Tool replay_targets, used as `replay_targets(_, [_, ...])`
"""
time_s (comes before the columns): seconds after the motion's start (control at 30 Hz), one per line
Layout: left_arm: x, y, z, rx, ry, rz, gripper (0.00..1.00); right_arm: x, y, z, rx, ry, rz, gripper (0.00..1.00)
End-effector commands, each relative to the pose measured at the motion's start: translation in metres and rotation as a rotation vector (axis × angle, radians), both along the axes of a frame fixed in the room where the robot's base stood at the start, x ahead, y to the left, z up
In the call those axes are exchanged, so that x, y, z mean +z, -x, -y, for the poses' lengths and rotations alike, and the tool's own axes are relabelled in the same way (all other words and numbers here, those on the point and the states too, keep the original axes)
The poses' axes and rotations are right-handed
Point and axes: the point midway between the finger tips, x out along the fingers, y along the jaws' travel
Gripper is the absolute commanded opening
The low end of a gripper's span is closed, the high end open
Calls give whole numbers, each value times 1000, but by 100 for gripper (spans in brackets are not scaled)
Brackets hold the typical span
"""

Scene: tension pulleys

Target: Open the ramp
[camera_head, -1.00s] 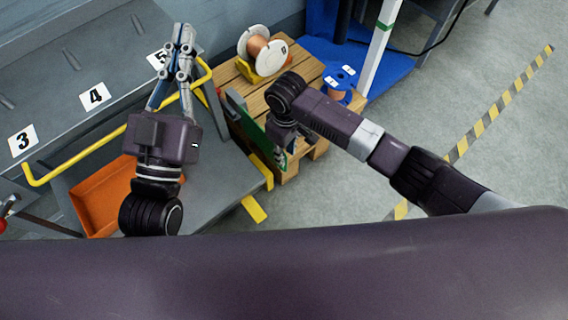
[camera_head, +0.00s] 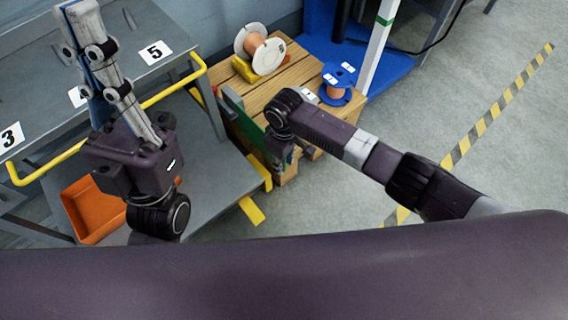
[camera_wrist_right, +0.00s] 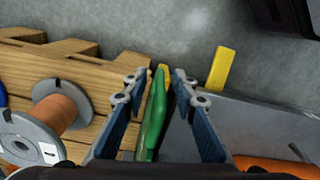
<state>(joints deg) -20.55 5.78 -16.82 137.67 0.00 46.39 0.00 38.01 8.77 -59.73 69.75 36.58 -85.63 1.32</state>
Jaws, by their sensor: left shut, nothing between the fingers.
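A green upright panel (camera_head: 247,128) stands between the wooden pallet and a grey platform (camera_head: 217,188) with yellow end pieces. I cannot tell for sure which part is the ramp. My right gripper (camera_head: 281,158) points down at the panel's near end. In the right wrist view its fingers (camera_wrist_right: 160,82) are apart, one on each side of the green panel (camera_wrist_right: 153,115), with visible gaps. My left gripper (camera_head: 78,12) is shut and empty, raised over the grey numbered rack at the left. It hides part of the yellow rail (camera_head: 172,90) and label 4.
The pallet (camera_head: 290,72) holds a copper spool (camera_head: 262,52) with white flanges and a blue spool (camera_head: 337,88). An orange bin (camera_head: 93,210) stands at lower left. Grey floor (camera_head: 440,75) with a striped tape line is clear at right.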

Motion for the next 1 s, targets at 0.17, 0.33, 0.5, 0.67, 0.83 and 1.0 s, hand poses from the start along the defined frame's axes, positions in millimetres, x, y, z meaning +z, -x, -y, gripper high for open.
replay_targets(0.17, [1,10,-2,-2,15,43,0,-4,0,0,0,1,-1,26])
replay_targets(0.33, [2,11,-3,-3,16,50,0,-4,0,0,0,1,-1,26])
replay_targets(0.5, [2,11,-3,-3,15,49,0,-4,0,0,0,1,-1,19])
replay_targets(0.67, [2,11,-3,-3,15,48,0,-4,0,0,0,1,-1,2])
replay_targets(0.83, [2,11,-2,-4,15,47,0,-4,0,0,0,1,-1,0])
replay_targets(1.0, [2,11,-2,-4,15,47,0,-4,0,0,0,1,-1,0])
